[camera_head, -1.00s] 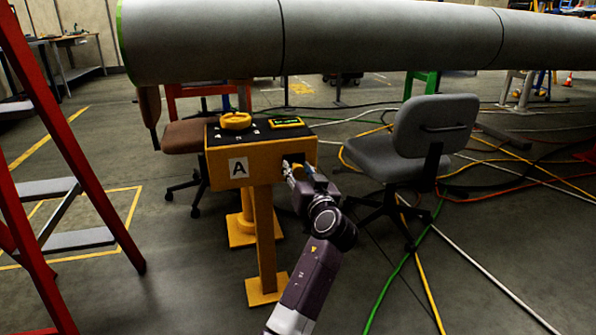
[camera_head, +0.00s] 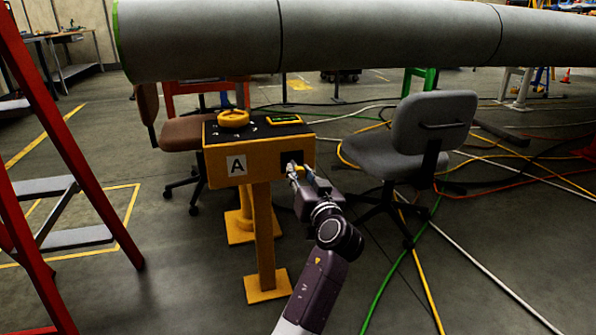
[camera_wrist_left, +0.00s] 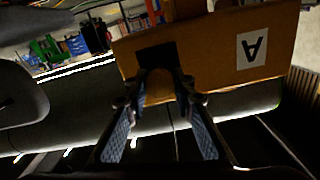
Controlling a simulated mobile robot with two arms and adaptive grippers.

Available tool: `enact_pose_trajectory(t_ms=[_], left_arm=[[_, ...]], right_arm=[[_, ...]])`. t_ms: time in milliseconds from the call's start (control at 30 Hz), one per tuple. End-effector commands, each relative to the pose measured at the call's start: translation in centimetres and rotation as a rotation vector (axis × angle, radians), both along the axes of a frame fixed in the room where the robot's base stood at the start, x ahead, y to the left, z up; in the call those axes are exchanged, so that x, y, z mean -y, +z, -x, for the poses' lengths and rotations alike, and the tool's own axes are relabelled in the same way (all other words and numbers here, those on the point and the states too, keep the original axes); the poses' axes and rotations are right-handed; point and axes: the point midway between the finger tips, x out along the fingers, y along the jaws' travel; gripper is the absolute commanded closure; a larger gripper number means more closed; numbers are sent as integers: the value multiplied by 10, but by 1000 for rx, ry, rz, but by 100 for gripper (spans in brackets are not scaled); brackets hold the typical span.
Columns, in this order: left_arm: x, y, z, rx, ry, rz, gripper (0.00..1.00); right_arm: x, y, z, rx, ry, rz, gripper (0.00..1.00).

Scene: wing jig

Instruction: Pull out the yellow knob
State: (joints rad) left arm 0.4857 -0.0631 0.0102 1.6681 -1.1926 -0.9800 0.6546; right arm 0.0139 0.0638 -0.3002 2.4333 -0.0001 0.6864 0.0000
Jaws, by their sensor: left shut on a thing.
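The orange box on a post (camera_head: 222,167) carries an "A" label and a black square plate (camera_head: 285,157) on its front face. My left gripper (camera_head: 298,172) is in front of that plate. In the left wrist view my left gripper (camera_wrist_left: 160,95) has its fingers on both sides of a yellow knob (camera_wrist_left: 158,84), which stands out from the dark square on the box. The gripper is shut on this knob. The fingers hide most of the knob in the head view. A round yellow dial (camera_head: 233,118) sits on the box's top panel. My right gripper is not in view.
A grey chair (camera_head: 425,140) stands close to the right of my left arm, and a brown chair (camera_head: 187,137) behind the box. A red ladder (camera_head: 75,165) is at the left. Cables (camera_head: 480,165) cross the floor. A large grey wing section (camera_head: 350,38) spans above.

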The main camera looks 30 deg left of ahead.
Motion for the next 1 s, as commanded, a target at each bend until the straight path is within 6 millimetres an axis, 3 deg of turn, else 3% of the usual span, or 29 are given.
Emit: enact_pose_trajectory(t_ms=[67, 100, 267, 633, 1000], left_arm=[[2, -4, 1, -5, 0, 5, 100], [2, -4, 1, -5, 0, 5, 75], [2, -3, 0, -5, 0, 4, 58], [1, 6, 0, 0, 0, 4, 58], [2, 73, 0, 1, 0, 6, 58]], right_arm=[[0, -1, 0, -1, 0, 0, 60], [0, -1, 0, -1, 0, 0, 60], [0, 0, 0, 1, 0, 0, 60], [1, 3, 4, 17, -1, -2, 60], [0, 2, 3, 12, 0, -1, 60]])
